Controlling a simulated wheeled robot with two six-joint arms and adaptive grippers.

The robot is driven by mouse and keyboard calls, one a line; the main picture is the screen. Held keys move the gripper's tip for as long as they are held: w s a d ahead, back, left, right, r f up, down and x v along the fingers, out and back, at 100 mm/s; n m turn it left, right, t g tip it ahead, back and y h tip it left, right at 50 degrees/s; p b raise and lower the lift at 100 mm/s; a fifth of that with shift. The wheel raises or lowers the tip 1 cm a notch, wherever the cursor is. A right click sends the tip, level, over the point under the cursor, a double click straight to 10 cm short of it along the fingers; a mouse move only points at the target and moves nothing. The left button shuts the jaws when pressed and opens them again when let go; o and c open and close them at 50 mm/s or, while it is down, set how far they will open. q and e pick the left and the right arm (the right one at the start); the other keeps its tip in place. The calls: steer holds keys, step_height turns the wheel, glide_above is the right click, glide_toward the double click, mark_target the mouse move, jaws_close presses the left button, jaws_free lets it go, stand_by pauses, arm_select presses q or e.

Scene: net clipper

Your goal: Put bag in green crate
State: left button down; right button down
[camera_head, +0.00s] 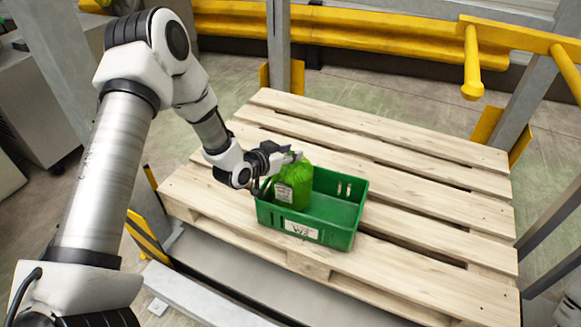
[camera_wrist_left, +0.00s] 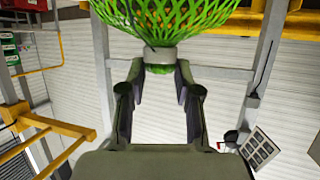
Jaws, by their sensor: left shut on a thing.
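A bright green net bag (camera_head: 295,186) with a white label is at the left end of the green crate (camera_head: 342,238), upright, its lower part inside the walls. I cannot tell whether it rests on the crate floor. My left gripper (camera_head: 291,157) is shut on the bag's top. In the left wrist view the bag (camera_wrist_left: 165,14) hangs from its pale clip (camera_wrist_left: 160,55) at the fingertips of my left gripper (camera_wrist_left: 160,70). The right part of the crate is empty. My right gripper does not show.
The crate stands near the front left of a wooden pallet (camera_head: 420,178), whose other boards are bare. Grey posts (camera_head: 279,50) and a yellow rail (camera_head: 350,30) stand behind it. A yellow bar (camera_head: 472,65) juts out at the upper right.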

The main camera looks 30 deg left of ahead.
mark_target(290, 163)
arm_select(q)
step_height(290, 163, down, 4)
steer(key=shift+r+b, duration=0.1)
steer(key=shift+b, duration=0.3)
steer(key=c, duration=0.8)
jaws_free()
